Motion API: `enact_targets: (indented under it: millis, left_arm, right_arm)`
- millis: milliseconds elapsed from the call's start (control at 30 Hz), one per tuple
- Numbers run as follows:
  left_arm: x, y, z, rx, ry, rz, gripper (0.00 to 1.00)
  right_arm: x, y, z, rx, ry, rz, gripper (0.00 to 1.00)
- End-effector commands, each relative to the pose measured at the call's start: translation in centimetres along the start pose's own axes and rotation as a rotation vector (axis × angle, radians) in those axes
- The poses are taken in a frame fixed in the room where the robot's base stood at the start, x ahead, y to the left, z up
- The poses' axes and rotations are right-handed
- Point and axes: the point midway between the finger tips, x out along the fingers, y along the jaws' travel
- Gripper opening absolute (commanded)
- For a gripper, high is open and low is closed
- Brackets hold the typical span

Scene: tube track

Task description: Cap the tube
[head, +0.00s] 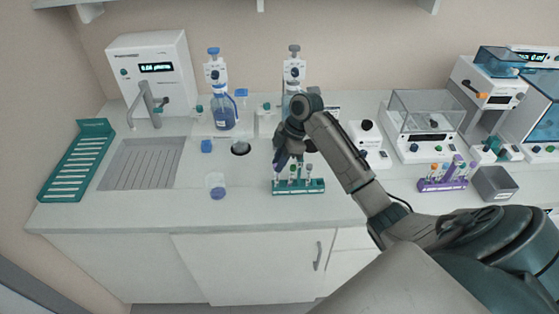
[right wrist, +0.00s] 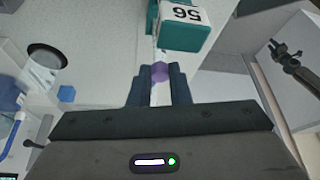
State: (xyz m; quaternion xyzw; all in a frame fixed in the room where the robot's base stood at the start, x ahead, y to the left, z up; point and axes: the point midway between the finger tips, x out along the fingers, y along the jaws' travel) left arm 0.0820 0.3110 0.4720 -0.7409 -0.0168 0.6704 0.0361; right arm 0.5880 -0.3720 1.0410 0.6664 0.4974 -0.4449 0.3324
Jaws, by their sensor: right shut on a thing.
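My right gripper (head: 280,164) is low at the left end of the green tube rack (head: 300,188). In the right wrist view the fingers (right wrist: 160,80) are shut on a small purple six-sided piece, which looks like a cap (right wrist: 160,71). The rack's end with a "56" label (right wrist: 182,25) is just beyond the fingertips there. Several tubes (head: 309,170) stand upright in the rack; the gripper partly hides its left end. I cannot tell which tube is open. A dark clawed shape, apparently my left gripper (right wrist: 288,55), is beyond the counter's front edge; the head view does not show it.
Behind are a round dark hole (head: 240,148), a blue block (head: 206,146) and a blue bottle (head: 223,116). A purple rack (head: 443,185) stands to the right. The counter in front of the green rack is clear.

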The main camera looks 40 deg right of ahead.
Motion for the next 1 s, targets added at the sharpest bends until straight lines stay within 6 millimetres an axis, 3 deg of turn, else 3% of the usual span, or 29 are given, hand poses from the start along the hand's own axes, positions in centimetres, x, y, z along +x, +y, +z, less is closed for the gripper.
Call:
enact_targets:
  millis: [1000]
  left_arm:
    - [-0.28, -0.02, 0.00, 0.000, 0.000, 0.000, 0.36]
  right_arm:
    - [0.52, 0.00, 0.21, 0.001, 0.000, 0.000, 0.06]
